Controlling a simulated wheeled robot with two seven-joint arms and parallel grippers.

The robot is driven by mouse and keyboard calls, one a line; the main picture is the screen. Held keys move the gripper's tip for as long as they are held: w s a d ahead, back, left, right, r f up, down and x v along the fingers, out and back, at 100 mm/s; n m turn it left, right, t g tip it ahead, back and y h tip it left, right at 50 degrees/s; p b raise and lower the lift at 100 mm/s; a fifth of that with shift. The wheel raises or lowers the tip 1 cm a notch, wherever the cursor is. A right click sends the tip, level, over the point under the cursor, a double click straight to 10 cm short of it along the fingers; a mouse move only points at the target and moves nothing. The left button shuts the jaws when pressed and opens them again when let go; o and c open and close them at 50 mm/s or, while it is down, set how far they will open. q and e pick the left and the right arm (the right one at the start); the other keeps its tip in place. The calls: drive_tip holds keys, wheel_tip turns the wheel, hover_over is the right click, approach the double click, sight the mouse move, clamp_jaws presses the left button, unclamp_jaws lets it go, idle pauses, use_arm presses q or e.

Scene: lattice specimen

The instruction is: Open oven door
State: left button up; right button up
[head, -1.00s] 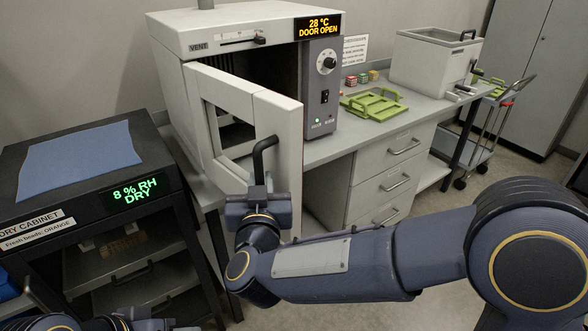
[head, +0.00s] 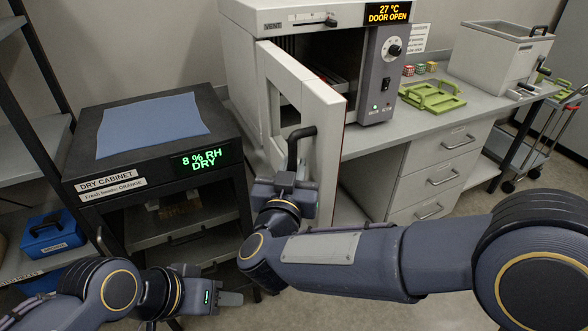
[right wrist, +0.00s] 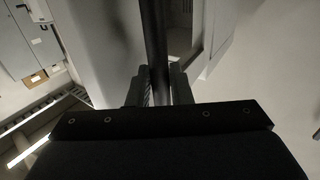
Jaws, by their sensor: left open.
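The oven (head: 290,14) stands on the bench, and its display reads 27 °C DOOR OPEN. Its pale door (head: 325,108) with a window stands swung out toward me, and part of the dark inside shows. The black door handle (head: 293,150) is on the door's outer face. My right gripper (head: 291,178) is at the handle's lower part. In the right wrist view the handle bar (right wrist: 154,45) runs between both fingers, which look closed against it. My left gripper (head: 232,298) is open and empty, low in front of the dry cabinet.
The dry cabinet (head: 72,160) with a blue cloth (head: 150,122) on top stands left of the oven. A shelf with a blue box (head: 52,233) is at far left. Green trays (head: 432,97) and a grey bath (head: 497,60) are on the bench to the right. Floor shows in front of the drawers.

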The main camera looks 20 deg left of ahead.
drive_tip(key=o, duration=0.3)
drive_tip(key=shift+w+a, duration=0.1)
drive_tip(key=s+b, duration=0.1)
drive_tip(key=s, duration=0.7)
drive_tip(key=shift+d, duration=0.45)
drive_tip(key=shift+w+d, duration=0.1)
